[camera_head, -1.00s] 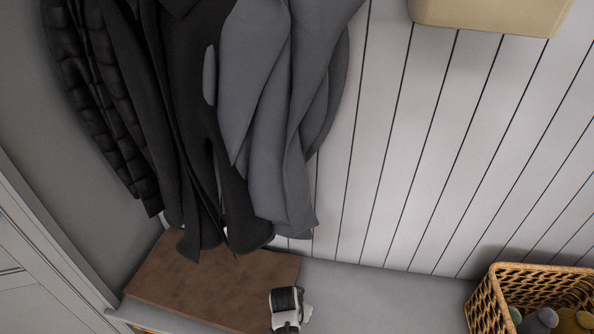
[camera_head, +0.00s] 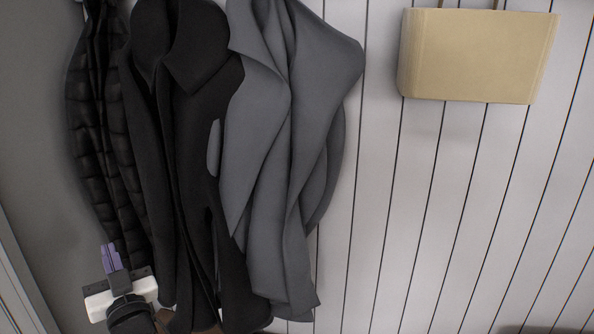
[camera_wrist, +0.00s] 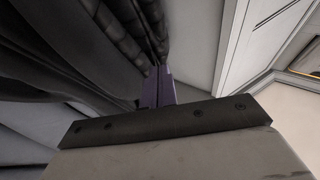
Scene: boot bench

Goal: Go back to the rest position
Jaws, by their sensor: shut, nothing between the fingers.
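My gripper (camera_head: 110,256) is at the lower left of the head view, in front of the lower part of the black quilted jacket (camera_head: 100,150). Its purple fingers point up and are shut together with nothing between them. In the wrist view my gripper (camera_wrist: 158,72) shows its two purple fingers side by side, close to the dark quilted jacket (camera_wrist: 112,25). I cannot tell whether the fingers touch the jacket.
A black coat (camera_head: 190,110) and a grey coat (camera_head: 270,130) hang right of the quilted jacket. A tan box-shaped bag (camera_head: 478,58) hangs at the upper right. The panelled wall (camera_head: 420,220) between is clear. A white panelled surface (camera_wrist: 265,40) stands right in the wrist view.

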